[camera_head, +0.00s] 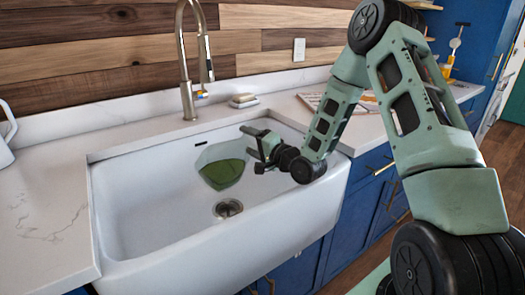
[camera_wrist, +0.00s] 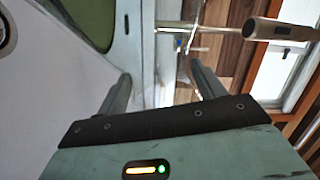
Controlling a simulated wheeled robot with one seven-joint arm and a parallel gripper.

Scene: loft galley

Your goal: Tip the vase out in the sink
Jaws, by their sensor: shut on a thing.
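The vase (camera_head: 222,174) is see-through, grey-green above and darker green below. It shows over the inside of the sink, near its back wall, and looks tilted. I cannot tell whether the darker part is liquid or glass. In the wrist view a green part of the vase (camera_wrist: 88,18) shows at the upper left. My gripper (camera_head: 249,142) reaches in from the right over the sink and is shut on the vase; its two fingers (camera_wrist: 160,88) stand apart in the wrist view. The white sink (camera_head: 140,210) has a round drain (camera_head: 228,208), left of which the basin is bare.
A tall tap (camera_head: 187,95) stands behind the sink, with a soap dish (camera_head: 243,100) to its right. A white jug (camera_head: 5,140) is at the left edge. The left counter (camera_head: 40,215) is mostly clear. A board or book (camera_head: 312,100) lies on the right counter.

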